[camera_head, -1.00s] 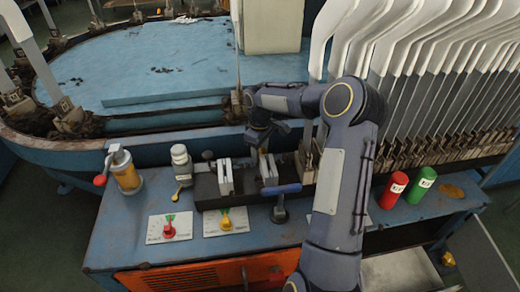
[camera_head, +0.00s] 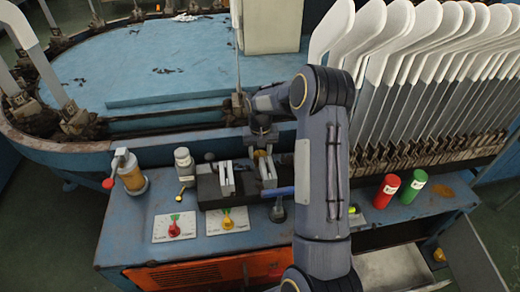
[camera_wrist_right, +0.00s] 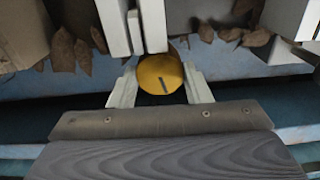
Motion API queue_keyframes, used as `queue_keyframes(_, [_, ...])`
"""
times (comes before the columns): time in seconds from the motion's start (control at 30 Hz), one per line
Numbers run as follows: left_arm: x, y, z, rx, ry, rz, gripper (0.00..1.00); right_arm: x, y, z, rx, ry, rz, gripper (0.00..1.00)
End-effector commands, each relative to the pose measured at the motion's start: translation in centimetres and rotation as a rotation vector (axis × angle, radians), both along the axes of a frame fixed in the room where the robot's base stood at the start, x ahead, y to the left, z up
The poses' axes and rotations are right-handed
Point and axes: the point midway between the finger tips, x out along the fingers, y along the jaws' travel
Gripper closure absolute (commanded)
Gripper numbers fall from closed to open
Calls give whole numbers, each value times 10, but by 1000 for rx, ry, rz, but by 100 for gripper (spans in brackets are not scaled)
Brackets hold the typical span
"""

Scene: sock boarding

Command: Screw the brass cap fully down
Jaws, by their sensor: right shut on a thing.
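The brass cap (camera_wrist_right: 160,74) is a round yellow disc with a short dark mark, seen face-on in the right wrist view. The two pale fingers of my right gripper (camera_wrist_right: 160,88) stand on either side of it, shut on it. In the head view my right gripper (camera_head: 262,150) reaches down at the vise on the bench, and the cap is mostly hidden there by the wrist. Whatever the cap sits on is hidden beneath it. My left gripper is not in view.
The vise has pale jaws (camera_head: 227,178) and a blue handle (camera_head: 281,191). A lever unit (camera_head: 130,175), a white-capped bottle (camera_head: 184,165) and two dial plates (camera_head: 174,227) stand left. Red (camera_head: 387,191) and green (camera_head: 413,187) cylinders stand right, before rows of white sock boards (camera_head: 420,60).

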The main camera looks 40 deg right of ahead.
Motion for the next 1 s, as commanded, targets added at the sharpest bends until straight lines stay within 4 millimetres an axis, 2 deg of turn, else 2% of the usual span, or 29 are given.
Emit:
queue_keyframes(0.6, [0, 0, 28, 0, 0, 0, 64, 0, -1, 2, -2, -3, -547, 79])
queue_keyframes(1.0, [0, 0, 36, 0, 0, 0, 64, 0, -2, 1, -2, -5, -729, 79])
